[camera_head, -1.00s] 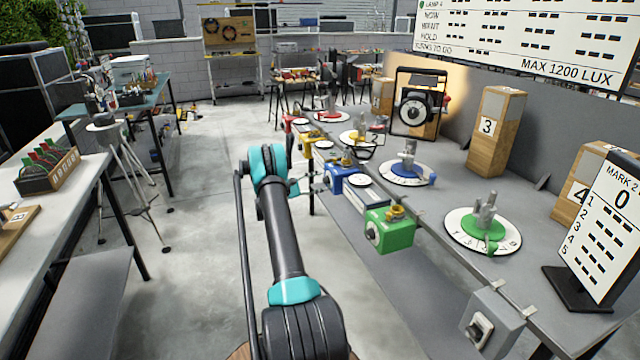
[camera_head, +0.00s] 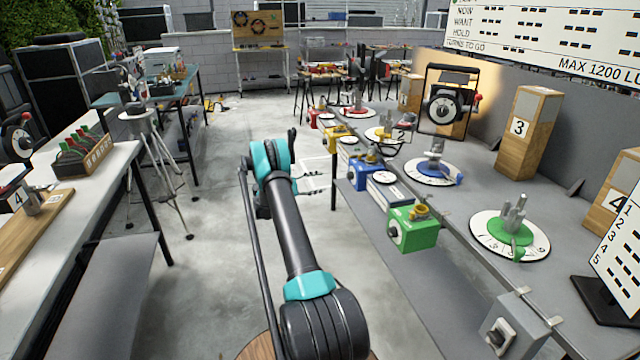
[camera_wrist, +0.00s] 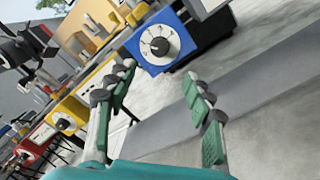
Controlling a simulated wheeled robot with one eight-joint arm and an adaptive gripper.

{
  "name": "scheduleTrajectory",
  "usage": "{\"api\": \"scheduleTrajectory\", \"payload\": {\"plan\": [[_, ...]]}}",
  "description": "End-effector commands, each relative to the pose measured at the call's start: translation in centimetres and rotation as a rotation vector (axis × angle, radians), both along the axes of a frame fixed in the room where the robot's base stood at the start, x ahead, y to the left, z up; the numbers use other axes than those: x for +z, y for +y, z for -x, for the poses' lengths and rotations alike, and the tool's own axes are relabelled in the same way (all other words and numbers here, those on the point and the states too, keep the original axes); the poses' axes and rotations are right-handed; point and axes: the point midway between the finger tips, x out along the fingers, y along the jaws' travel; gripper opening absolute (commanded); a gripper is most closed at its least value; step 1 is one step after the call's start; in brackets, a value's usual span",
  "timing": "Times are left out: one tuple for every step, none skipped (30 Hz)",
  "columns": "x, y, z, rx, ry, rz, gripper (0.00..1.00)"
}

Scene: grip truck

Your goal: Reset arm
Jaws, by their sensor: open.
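My arm reaches forward over the floor, left of the long grey bench. My gripper (camera_wrist: 158,100) shows in the wrist view with its two green-padded fingers apart and nothing between them. Beyond the fingers is the blue box with a white dial (camera_wrist: 158,45); the fingers are apart from it. In the head view my gripper is mostly hidden behind my own arm. The blue box (camera_head: 364,174) and the green box (camera_head: 412,229) hang along the bench's front edge. A yellow box (camera_head: 334,138) and a red box (camera_head: 313,118) are farther back.
The grey bench (camera_head: 470,210) at right bears dial plates and numbered wooden blocks (camera_head: 528,135). A grey switch box (camera_head: 513,322) juts from its front edge. A white table (camera_head: 85,200) and a tripod (camera_head: 150,150) stand left. The floor between is clear.

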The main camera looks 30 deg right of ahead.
Motion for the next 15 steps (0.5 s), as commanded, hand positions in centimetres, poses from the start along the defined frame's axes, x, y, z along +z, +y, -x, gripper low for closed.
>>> {"api": "scheduleTrajectory", "payload": {"plan": [[0.0, 0.0, 0.0, 0.000, 0.000, 0.000, 0.52], [0.0, 0.0, 0.0, 0.000, 0.000, 0.000, 0.52], [0.0, 0.0, 0.0, 0.000, 0.000, 0.000, 0.52], [0.0, 0.0, 0.0, 0.000, 0.000, 0.000, 0.52], [0.0, 0.0, 0.0, 0.000, 0.000, 0.000, 0.52], [0.0, 0.0, 0.0, 0.000, 0.000, 0.000, 0.52], [0.0, 0.0, 0.0, 0.000, 0.000, 0.000, 0.52], [0.0, 0.0, 0.0, 0.001, 0.000, -0.001, 0.52], [0.1, 0.0, 0.0, 0.001, -0.003, -0.003, 0.52], [0.3, 0.1, 0.0, 0.004, -0.005, -0.007, 0.52], [0.5, 0.1, 0.0, 0.007, -0.010, -0.014, 0.52], [0.8, 0.3, 0.1, 0.011, -0.018, -0.027, 0.52], [1.2, 0.4, 0.1, 0.016, -0.027, -0.039, 0.52], [1.5, 0.6, 0.2, 0.023, -0.036, -0.055, 0.52], [2.2, 0.9, 0.3, 0.032, -0.051, -0.079, 0.52]]}}
